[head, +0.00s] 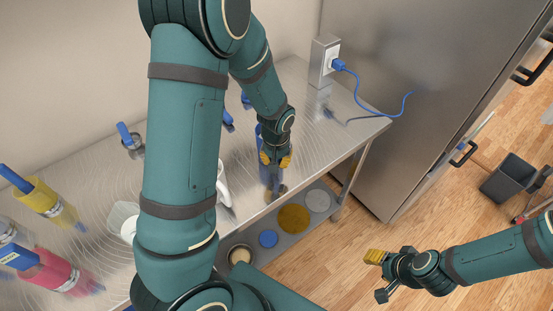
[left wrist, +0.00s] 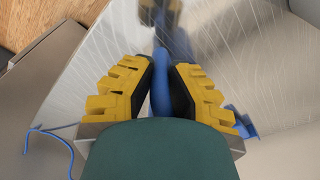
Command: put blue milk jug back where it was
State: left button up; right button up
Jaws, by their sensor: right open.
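The blue milk jug (head: 265,172) is by the front edge of the steel counter, partly hidden behind my left gripper (head: 275,160). In the left wrist view, a narrow blue part of the jug (left wrist: 159,92) is between the yellow-and-black fingers of my left gripper (left wrist: 158,90). The fingers look closed on it. More blue shows behind the right-hand finger. I cannot tell whether its base touches the counter. My right gripper (head: 376,257) is open and empty, over the wooden floor, away from the counter.
The steel counter (head: 330,125) is bare near a power outlet (head: 325,60) with a blue cord. Yellow (head: 45,198) and pink (head: 48,268) jugs stand at the left. A lower shelf holds several round lids. A steel fridge (head: 420,90) stands right of the counter.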

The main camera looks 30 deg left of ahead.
pick_arm(q)
jog(key=shift+o, duration=1.2)
jog(key=shift+r, duration=0.15)
jog(key=shift+r, duration=0.4)
notch_tip(320, 180, up, 11)
jog(key=s+p, duration=0.1)
jog(key=p, duration=0.1)
jog(key=s+d+f+h, duration=0.2)
jog(key=s+d+f, duration=0.2)
jog(key=d+f, duration=0.4)
jog(key=s+d+f+m+t+h, duration=0.1)
jog(key=s+d+f, duration=0.4)
jog(key=f, duration=0.7)
jog(key=d+h, duration=0.1)
jog(key=d, duration=0.1)
jog(key=shift+d+h, duration=0.3)
jog(key=shift+d, duration=0.1)
jog(key=shift+s, duration=0.1)
